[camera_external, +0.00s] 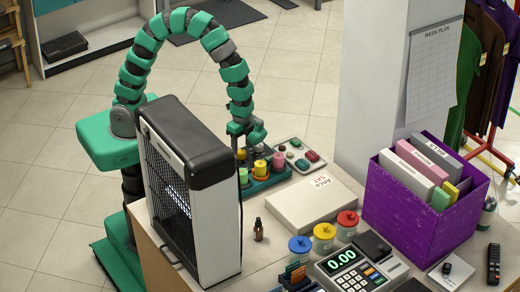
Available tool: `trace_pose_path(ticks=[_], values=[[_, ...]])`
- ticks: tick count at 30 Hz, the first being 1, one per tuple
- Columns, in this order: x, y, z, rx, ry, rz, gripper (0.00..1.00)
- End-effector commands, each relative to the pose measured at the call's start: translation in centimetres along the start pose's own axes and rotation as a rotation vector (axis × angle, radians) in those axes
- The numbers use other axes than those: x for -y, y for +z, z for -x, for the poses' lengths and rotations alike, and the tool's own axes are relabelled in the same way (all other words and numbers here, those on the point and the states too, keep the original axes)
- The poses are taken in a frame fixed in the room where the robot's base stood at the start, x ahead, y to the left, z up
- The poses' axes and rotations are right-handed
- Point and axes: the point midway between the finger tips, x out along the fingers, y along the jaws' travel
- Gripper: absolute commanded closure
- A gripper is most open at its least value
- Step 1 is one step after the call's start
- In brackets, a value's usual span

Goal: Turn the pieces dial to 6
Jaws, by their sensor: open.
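My gripper (246,146) hangs from the green arm, pointing down at the back left of the counter, with its jaws open. It is just above or behind a teal tray (262,184) of coloured spools; I cannot tell if it touches anything. A light grey panel (282,143) with small dark, red and green parts lies right of my gripper. I cannot make out which part is the pieces dial, its numbers or its setting. The black-and-white heater-like box (215,215) hides part of the counter left of the tray.
A flat beige box (316,204) lies in mid-counter. A small brown bottle (258,230), canisters with blue (300,244), yellow (324,231) and red (347,218) lids, and a register (350,272) reading 0.00 stand nearer. A purple crate (408,210) of folders is at right.

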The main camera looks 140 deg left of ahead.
Motion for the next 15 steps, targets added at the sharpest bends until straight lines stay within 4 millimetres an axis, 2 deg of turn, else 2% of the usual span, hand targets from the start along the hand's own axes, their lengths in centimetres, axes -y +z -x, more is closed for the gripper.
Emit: trace_pose_path(ticks=[1,6,15], values=[[0.0,0.1,-0.8,0.004,0.002,0.000,0.47],[-0.1,0.1,-2.4,0.003,0.001,0.000,0.47],[0.0,0.0,-3.0,-0.001,0.000,0.000,0.47]])
